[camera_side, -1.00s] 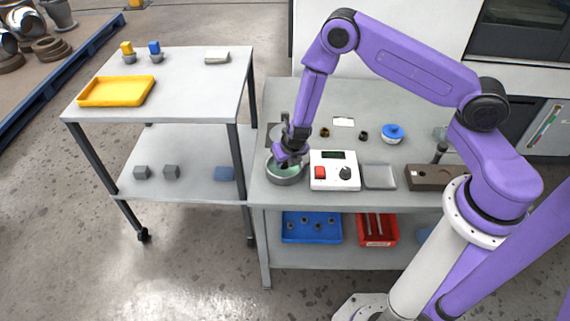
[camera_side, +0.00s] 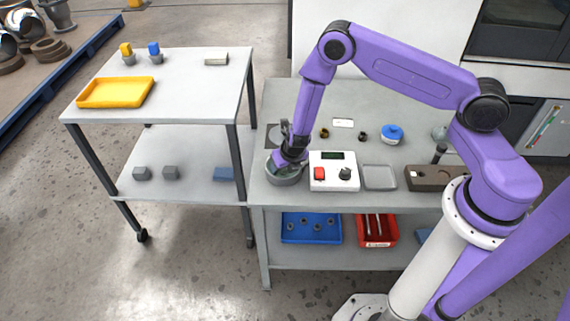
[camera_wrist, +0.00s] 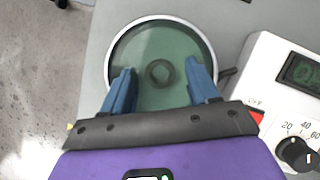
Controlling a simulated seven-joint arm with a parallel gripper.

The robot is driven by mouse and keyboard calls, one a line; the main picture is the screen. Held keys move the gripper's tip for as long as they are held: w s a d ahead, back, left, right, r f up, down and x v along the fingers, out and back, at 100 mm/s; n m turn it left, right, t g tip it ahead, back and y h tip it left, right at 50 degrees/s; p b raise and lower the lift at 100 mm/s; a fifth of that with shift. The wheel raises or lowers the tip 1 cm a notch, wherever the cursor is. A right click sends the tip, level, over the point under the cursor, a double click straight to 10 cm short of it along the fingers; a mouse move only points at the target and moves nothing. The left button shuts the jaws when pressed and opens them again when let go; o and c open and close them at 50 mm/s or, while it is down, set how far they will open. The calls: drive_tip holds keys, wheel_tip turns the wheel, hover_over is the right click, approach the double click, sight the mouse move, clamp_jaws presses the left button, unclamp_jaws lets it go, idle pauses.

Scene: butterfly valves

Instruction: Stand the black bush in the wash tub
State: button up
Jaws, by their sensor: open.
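The wash tub (camera_side: 284,179) is a round grey pan on the bench, with green liquid showing in the wrist view (camera_wrist: 147,100). A dark ring-shaped bush (camera_wrist: 160,72) stands in the tub, its hole facing up, tinted green by the liquid; its true colour is hard to tell. My gripper (camera_wrist: 162,74) is over the tub, its blue fingers apart on either side of the bush, with a gap on each side. In the side view my gripper (camera_side: 283,168) reaches down into the tub and hides its inside.
A white control box (camera_side: 333,183) with a red button stands close right of the tub. A brown ring (camera_side: 324,132), a small black ring (camera_side: 363,136) and a blue-topped piece (camera_side: 392,132) sit behind it. A grey tray (camera_side: 379,178) lies right of the box.

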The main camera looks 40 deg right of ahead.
drive_tip(key=v, duration=1.2)
drive_tip(key=shift+r, duration=0.2)
drive_tip(key=s+r+m+t+h, duration=0.1)
drive_tip(key=s+r+m, duration=0.2)
drive_tip(key=r+m, duration=0.3)
drive_tip(key=s+r+m, duration=0.3)
drive_tip(key=r+m, duration=0.1)
drive_tip(key=r, duration=0.4)
drive_tip(key=s+r+m+g+y, duration=0.1)
drive_tip(key=s+r+m, duration=0.3)
drive_tip(key=s, duration=0.7)
drive_tip(key=s+d+r+m+g+y, duration=0.1)
drive_tip(key=s+r+m+g, duration=0.2)
drive_tip(key=s, duration=0.9)
drive_tip(key=m+g, duration=0.1)
drive_tip(key=m, duration=0.2)
drive_tip(key=shift+s+r+y, duration=0.15)
drive_tip(key=shift+r+y, duration=0.25)
